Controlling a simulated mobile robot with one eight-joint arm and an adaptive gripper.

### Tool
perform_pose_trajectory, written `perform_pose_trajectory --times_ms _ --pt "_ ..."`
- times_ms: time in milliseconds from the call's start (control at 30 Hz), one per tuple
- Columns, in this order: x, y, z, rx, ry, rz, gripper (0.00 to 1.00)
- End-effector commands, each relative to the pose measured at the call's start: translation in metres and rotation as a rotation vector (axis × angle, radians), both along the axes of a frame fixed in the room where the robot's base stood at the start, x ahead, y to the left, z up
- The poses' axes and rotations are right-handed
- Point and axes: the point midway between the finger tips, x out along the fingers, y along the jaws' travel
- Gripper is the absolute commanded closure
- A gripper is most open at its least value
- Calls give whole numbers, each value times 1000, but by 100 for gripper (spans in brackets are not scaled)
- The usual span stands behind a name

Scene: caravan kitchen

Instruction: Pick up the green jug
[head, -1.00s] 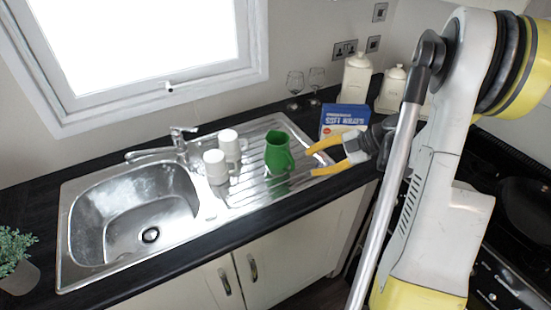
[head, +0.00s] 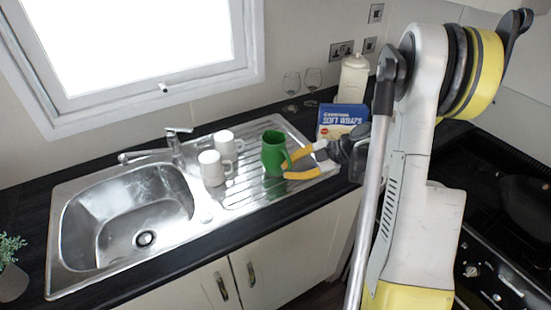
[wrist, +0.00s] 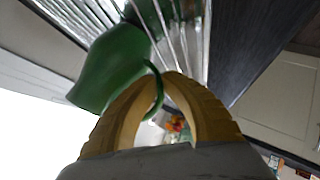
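The green jug (head: 272,155) stands upright on the ridged drainer of the steel sink, in the head view. My gripper (head: 284,166) is at its right side, with yellow fingers pointing left toward the jug's handle. In the wrist view the jug (wrist: 112,68) is close in front, and its handle loop (wrist: 156,90) lies in the gap between the two yellow fingers (wrist: 160,88). I cannot tell whether a finger touches the handle.
Two white mugs (head: 213,168) (head: 225,146) stand left of the jug on the drainer. A blue box (head: 342,121), a cream canister (head: 353,78) and wine glasses (head: 291,84) stand behind. The sink bowl (head: 125,215) is empty. A black hob (head: 500,190) lies right.

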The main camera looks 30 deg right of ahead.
Motion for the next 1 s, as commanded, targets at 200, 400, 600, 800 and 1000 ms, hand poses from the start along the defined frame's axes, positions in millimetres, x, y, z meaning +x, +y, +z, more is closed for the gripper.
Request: perform_pose_trajectory --times_ms 200,400,600,800,1000 --pt "0 0 0 0 0 0 100" --pt "0 0 0 0 -1 -1 100" --pt "0 0 2 0 -1 -1 100" --pt "0 0 12 0 0 0 100" --pt "0 0 31 0 -1 -1 100"
